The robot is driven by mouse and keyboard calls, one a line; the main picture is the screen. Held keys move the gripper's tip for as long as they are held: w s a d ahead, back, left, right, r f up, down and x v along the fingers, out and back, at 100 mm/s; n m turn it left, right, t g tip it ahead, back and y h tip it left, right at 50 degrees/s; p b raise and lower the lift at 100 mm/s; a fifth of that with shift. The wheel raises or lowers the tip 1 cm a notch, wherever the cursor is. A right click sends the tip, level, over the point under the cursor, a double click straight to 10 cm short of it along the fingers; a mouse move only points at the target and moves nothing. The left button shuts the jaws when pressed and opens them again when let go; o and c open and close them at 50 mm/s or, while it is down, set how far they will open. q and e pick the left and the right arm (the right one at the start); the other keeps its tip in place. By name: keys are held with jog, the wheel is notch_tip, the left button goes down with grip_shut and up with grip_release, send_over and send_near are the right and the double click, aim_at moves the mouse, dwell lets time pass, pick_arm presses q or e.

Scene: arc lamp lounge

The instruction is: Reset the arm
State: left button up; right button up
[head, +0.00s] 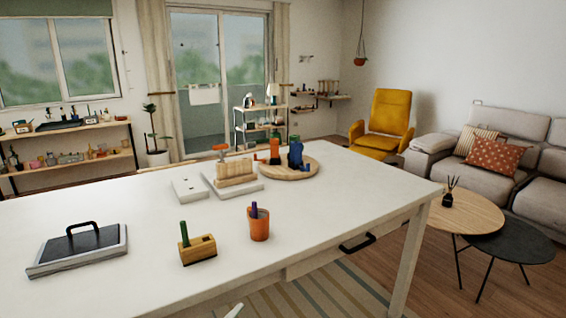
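Neither of my grippers shows in the head view. A small white piece pokes in at the bottom edge, and I cannot tell what it is. The white table (335,195) fills the middle of the view. On it, a grey-and-white slab with a black handle (80,245) lies at the front left. A wooden block (198,249) with a green stick upright in it stands near the front edge. An orange cup (259,224) with a purple stick stands to its right.
Farther back are a white box (188,189), a wooden rack (235,173) on a white base, and a round wooden board (292,171) with orange and blue items. A drawer handle (357,243) juts from the table's side. Round low tables (466,211) stand at right. The tabletop's right end is clear.

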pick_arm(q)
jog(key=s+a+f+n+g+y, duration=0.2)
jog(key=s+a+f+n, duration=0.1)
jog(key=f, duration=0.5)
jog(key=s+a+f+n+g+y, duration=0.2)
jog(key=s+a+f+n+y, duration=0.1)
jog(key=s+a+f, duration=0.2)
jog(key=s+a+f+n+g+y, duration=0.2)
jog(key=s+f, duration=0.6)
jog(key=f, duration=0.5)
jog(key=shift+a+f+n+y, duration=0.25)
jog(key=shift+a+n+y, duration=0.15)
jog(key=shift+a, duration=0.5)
